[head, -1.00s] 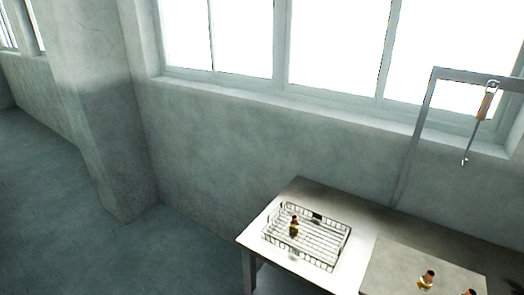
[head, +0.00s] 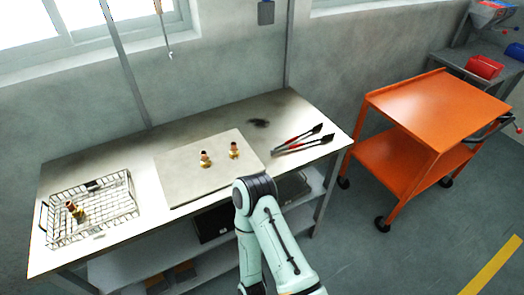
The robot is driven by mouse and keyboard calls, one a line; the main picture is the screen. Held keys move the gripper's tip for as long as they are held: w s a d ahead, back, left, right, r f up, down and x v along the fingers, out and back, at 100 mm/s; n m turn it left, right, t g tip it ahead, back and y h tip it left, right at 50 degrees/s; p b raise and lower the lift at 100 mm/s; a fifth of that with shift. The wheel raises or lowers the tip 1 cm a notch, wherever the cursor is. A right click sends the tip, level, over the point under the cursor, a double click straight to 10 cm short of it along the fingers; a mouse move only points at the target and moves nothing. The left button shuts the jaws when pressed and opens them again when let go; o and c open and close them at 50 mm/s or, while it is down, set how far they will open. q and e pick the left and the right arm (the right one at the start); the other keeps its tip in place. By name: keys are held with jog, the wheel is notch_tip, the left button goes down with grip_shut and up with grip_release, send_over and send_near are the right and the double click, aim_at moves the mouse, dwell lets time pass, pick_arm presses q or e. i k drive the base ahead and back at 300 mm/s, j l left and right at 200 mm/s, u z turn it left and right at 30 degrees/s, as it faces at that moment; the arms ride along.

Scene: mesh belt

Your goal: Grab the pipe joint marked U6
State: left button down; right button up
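Three small brass-and-copper pipe joints show in the head view. One pipe joint (head: 204,159) and another pipe joint (head: 234,150) stand close together on a flat grey board (head: 180,192) on the metal workbench (head: 165,135). A third pipe joint (head: 75,210) is inside the wire basket (head: 122,207) at the bench's left end. I cannot read any marking on them, so I cannot tell which is U6. One of my arms reaches up at the bottom centre, in front of the bench; no fingers show. Neither gripper is in view.
Two red-handled tools (head: 300,140) lie at the bench's right end, near a dark smudge (head: 258,123). An orange cart (head: 430,105) stands to the right, with floor between. Red bins (head: 485,67) sit farther back. A tool (head: 167,40) hangs above the bench.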

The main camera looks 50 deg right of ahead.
aim_at(235, 154)
jog(key=z, duration=1.45)
